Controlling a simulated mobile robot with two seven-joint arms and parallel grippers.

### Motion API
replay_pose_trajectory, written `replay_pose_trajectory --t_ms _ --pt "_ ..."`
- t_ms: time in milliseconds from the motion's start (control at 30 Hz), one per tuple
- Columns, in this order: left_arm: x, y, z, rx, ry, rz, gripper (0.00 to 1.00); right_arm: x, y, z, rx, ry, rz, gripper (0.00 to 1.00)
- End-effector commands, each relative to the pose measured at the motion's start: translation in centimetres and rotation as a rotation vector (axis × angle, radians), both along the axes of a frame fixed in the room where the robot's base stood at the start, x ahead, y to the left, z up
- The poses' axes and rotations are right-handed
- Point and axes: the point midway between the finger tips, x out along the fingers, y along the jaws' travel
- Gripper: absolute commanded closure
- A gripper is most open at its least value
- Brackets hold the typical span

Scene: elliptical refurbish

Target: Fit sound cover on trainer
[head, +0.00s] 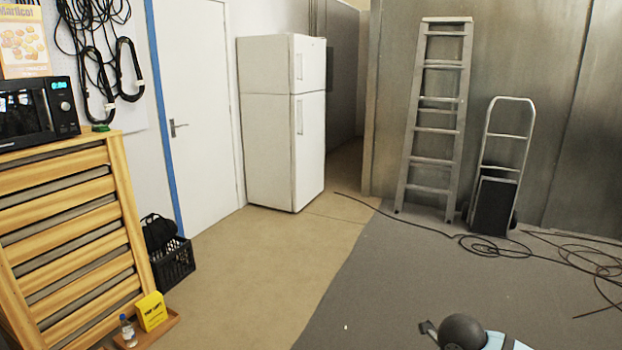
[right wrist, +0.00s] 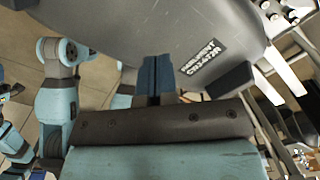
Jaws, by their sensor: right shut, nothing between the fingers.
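In the right wrist view a large smooth grey rounded body (right wrist: 130,32) with a black label (right wrist: 203,60) fills the top. I cannot tell whether it is the trainer or its cover. My right gripper (right wrist: 156,78) has its dark blue fingers shut together and empty, in front of this grey body in the picture. Whether the fingertips touch it I cannot tell. In the head view neither the trainer nor a sound cover can be made out. My left gripper is not identifiable in either view.
The head view shows a slatted wooden unit (head: 75,226) at left with a microwave (head: 38,112), then a black crate (head: 173,264), a white fridge (head: 268,123), a ladder (head: 433,120) and a hand truck (head: 494,196). Cables (head: 487,248) lie on the grey floor. The middle floor is clear.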

Motion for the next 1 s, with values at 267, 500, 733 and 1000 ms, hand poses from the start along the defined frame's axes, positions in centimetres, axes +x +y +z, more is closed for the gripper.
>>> replay_pose_trajectory --t_ms 267,500,733,1000 --pt "0.1 0.0 -0.4 0.003 -0.009 -0.002 0.58 0.0 0.0 -1.2 0.000 0.000 0.000 1.00" --pt "0.3 -0.3 -0.3 -0.002 -0.022 -0.002 0.58 0.0 0.0 -2.1 0.000 0.000 0.000 1.00" --pt "0.3 -0.6 -0.8 -0.005 -0.024 -0.001 0.58 0.0 0.0 -3.0 -0.001 0.000 0.000 1.00" --pt "0.3 -0.5 -1.3 0.000 -0.030 -0.007 0.58 0.0 0.0 -4.1 -0.001 0.000 0.000 1.00"
